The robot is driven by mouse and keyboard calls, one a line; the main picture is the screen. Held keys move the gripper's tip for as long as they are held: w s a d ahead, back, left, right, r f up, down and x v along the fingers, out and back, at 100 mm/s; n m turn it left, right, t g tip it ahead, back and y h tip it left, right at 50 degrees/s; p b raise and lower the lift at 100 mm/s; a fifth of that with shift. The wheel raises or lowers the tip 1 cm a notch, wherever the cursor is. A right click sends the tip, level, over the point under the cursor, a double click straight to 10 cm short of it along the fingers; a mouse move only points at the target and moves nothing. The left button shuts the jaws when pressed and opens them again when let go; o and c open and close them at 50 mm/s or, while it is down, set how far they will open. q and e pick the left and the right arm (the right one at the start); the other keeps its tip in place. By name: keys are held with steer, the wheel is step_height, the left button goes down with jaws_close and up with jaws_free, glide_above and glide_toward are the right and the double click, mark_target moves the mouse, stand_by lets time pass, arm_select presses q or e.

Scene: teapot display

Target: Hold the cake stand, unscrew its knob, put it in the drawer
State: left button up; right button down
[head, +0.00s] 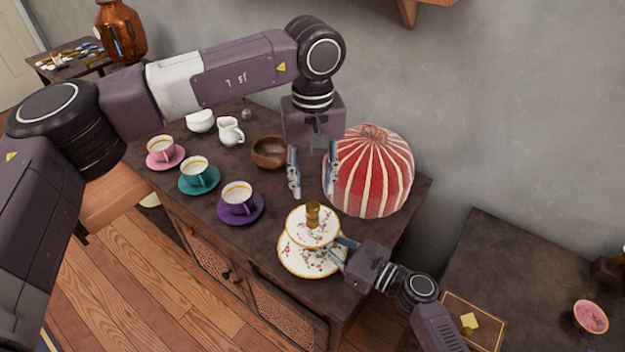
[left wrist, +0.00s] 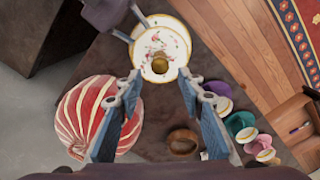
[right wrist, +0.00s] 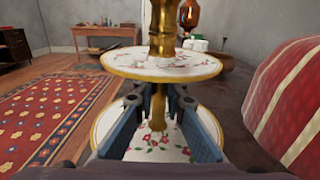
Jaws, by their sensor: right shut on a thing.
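The two-tier cake stand (head: 290,262) has white floral plates with gold rims and stands upright on the dark cabinet. Its gold knob (head: 313,214) sits on top, above the upper plate; it also shows in the left wrist view (left wrist: 160,64). My right gripper (right wrist: 157,112) is shut on the gold stem between the two plates. My left gripper (head: 314,180) is open and empty, pointing down above the cabinet, behind and above the knob. A light wooden piece (head: 112,196) juts out at the cabinet's left front; I cannot tell whether it is the drawer.
A red-and-cream striped pumpkin-like object (head: 372,175) stands close right of my left gripper. A wooden bowl (head: 269,153), a white creamer (head: 230,131) and purple (head: 239,203), teal (head: 199,177) and pink (head: 164,154) cups on saucers stand to the left. The cabinet front (head: 205,258) has small knobs.

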mark_target(313, 203)
arm_select(q)
steer(key=m, duration=0.5)
steer(key=shift+m, duration=0.3)
steer(key=m, duration=0.3)
steer(key=shift+f, duration=0.1)
steer(key=shift+m, duration=0.3)
steer(key=shift+f, duration=3.95)
steer(key=shift+c, duration=0.6)
jaws_close()
